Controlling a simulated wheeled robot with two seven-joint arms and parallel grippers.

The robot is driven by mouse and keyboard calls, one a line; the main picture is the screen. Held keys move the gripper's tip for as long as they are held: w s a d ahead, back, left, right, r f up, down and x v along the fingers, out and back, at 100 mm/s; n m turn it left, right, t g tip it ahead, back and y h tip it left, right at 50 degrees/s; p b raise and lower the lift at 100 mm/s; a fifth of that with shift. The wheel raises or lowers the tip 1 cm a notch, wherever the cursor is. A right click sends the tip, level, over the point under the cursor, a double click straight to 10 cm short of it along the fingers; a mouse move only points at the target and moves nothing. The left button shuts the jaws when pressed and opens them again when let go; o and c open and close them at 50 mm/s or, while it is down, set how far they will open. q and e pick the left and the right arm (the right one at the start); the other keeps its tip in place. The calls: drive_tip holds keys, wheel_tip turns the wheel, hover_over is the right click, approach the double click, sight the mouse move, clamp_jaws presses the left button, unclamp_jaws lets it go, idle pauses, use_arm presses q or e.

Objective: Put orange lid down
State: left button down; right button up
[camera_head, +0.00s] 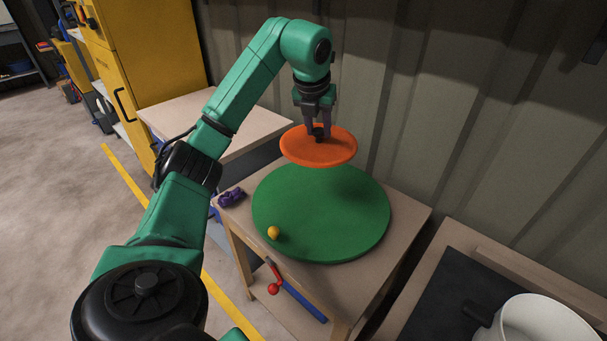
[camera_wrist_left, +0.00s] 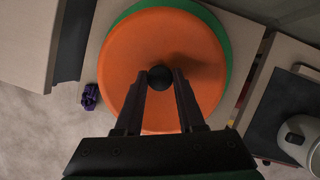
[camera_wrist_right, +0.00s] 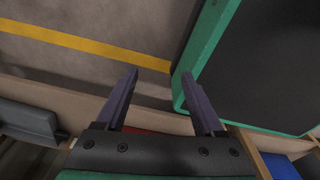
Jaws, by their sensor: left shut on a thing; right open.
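The orange lid (camera_head: 312,151) is a round disc with a black knob. My left gripper (camera_head: 319,136) is shut on the knob and holds the lid above the back part of a large green round board (camera_head: 325,215) on a small wooden table. In the left wrist view the lid (camera_wrist_left: 135,60) fills the middle, with its black knob (camera_wrist_left: 160,77) between the fingertips and the green board (camera_wrist_left: 222,32) showing past its edge. My right gripper (camera_wrist_right: 155,75) is open and empty in the right wrist view, and it is not seen in the head view.
A small yellow thing (camera_head: 273,232) sits on the green board's front left. A purple object (camera_head: 231,197) lies at the table's left corner. A white pot (camera_head: 545,322) stands on a dark surface at the lower right. Another table (camera_head: 215,122) stands behind left, near a yellow cabinet (camera_head: 150,50).

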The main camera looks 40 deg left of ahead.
use_arm(q)
drive_tip(key=f+b, duration=0.1)
drive_tip(key=f, duration=1.2)
drive_tip(key=f+b, duration=0.1)
drive_tip(key=f, duration=0.5)
drive_tip(key=shift+d+f+b, duration=0.3)
drive_tip(key=shift+d+b, duration=0.05)
drive_tip(key=shift+f, duration=0.25)
drive_tip(key=c, duration=0.5)
unclamp_jaws()
use_arm(e)
drive_tip(key=f, duration=0.3)
drive_tip(key=shift+d+f, duration=0.1)
drive_tip(key=shift+d, duration=0.2)
use_arm(q)
drive_tip(key=shift+r, duration=0.1)
use_arm(e)
drive_tip(key=shift+d, duration=0.1)
